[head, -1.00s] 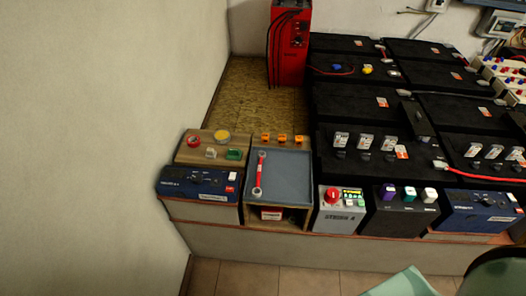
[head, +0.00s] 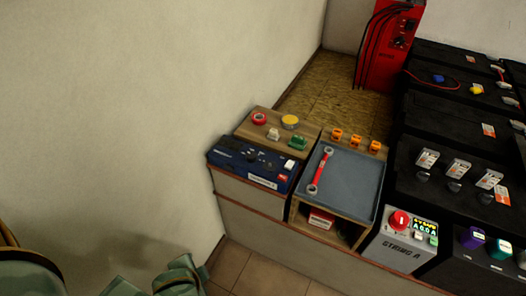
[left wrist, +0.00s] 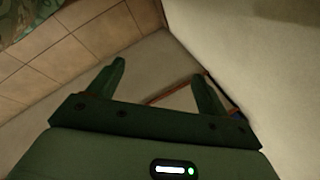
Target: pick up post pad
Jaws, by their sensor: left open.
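A wooden board (head: 262,122) at the back left of the bench holds several small items. A green block (head: 298,143) lies at its front right; which item is the post pad I cannot tell for certain. Beside it are a small white item (head: 273,134), a red ring (head: 259,118) and a yellow disc (head: 290,121). My left gripper (left wrist: 158,70) is open and empty in the left wrist view, with floor and the bench edge beyond its fingers. It is away from the board. My right gripper is not in view.
A grey tray (head: 352,187) with a red-handled wrench (head: 320,170) stands right of the board. A blue unit (head: 252,160) sits in front of the board. A red charger (head: 392,50) and black batteries are further back. A wall (head: 120,100) closes the left side.

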